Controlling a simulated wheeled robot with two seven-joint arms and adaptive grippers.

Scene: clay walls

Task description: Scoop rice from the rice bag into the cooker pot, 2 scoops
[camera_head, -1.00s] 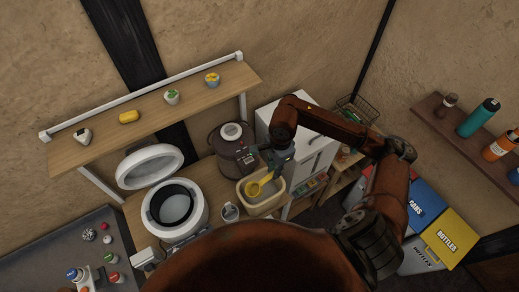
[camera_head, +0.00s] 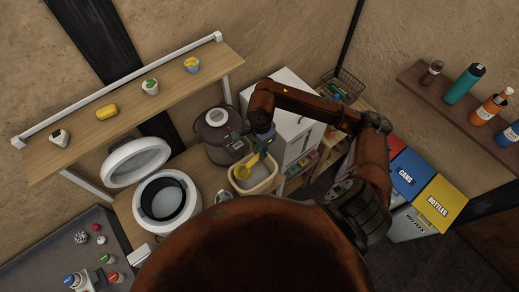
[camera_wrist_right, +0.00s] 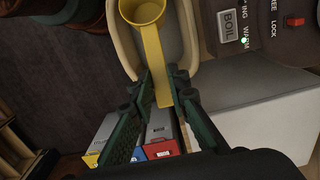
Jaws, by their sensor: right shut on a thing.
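My right gripper (camera_head: 263,148) is shut on the handle of a yellow scoop (camera_head: 244,172). The scoop's round cup is over the left part of a cream, open-topped rice container (camera_head: 273,180). In the right wrist view the scoop's handle (camera_wrist_right: 153,60) runs between the fingers and its cup is at the top edge, beside the cream rim; I cannot tell whether rice is in it. The white cooker (camera_head: 142,215) stands to the left, lid (camera_head: 136,160) raised, with a dark-walled pot (camera_head: 151,199) and pale bottom inside. My left gripper is out of view.
A dark round appliance (camera_head: 216,135) with buttons stands just behind the container. A small cup (camera_head: 223,197) is between cooker and container. A wooden shelf (camera_head: 130,100) hangs behind the cooker. Coloured bins (camera_head: 405,172) stand at right.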

